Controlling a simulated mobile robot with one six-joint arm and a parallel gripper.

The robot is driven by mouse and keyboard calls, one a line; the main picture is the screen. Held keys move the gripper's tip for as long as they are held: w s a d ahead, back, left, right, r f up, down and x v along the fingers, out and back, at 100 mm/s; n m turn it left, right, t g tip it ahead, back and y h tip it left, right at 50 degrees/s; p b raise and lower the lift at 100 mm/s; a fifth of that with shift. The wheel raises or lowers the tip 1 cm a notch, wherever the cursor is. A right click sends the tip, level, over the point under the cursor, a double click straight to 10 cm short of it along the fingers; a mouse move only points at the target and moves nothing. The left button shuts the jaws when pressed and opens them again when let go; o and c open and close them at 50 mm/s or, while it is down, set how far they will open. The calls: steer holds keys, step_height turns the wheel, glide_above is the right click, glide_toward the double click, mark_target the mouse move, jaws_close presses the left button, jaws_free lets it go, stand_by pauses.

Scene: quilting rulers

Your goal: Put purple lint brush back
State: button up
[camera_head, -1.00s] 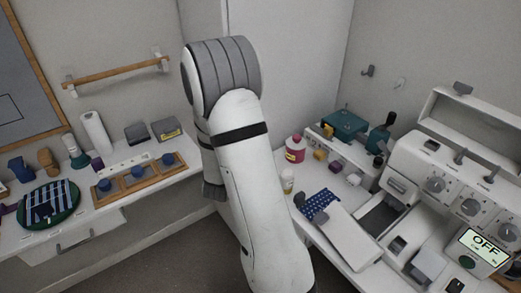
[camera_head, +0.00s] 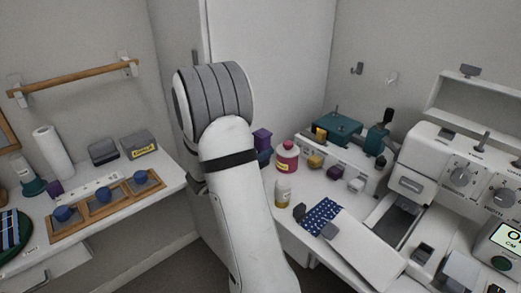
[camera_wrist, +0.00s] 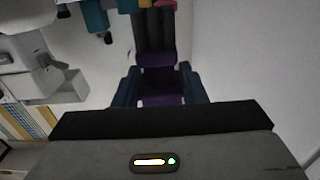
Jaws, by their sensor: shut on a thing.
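The purple lint brush (camera_wrist: 158,58) is between the two blue fingers of my gripper (camera_wrist: 160,84) in the wrist view. A dark, ridged part extends from it, away from the gripper. In the head view a purple block (camera_head: 262,137) shows just right of my arm, with a blue finger (camera_head: 265,157) below it; it appears to be the held brush. It is in the air near the back wall, left of the pink bottle (camera_head: 287,156). My arm hides most of the gripper there.
On the right table stand a teal machine (camera_head: 338,127), a small bottle (camera_head: 283,191), a dotted blue cloth (camera_head: 320,214) and a large white machine (camera_head: 455,165). The left shelf holds a wooden tray (camera_head: 104,209), boxes and a small purple item (camera_head: 54,188). Two hooks (camera_head: 357,69) are on the right wall.

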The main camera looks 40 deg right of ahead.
steer(key=shift+a+f, duration=0.2)
steer(key=shift+f, duration=0.05)
steer(key=shift+f+b, duration=2.7)
steer(key=shift+f, duration=1)
steer(key=shift+f+b, duration=0.45)
steer(key=shift+f, duration=0.2)
steer(key=o, duration=1.2)
steer(key=shift+s+a+r+p, duration=0.15)
steer(key=shift+a+p, duration=0.1)
steer(key=shift+a, duration=1.7)
steer(key=shift+s+a+p, duration=0.15)
steer(key=shift+a+p, duration=0.05)
steer(key=shift+a, duration=1.75)
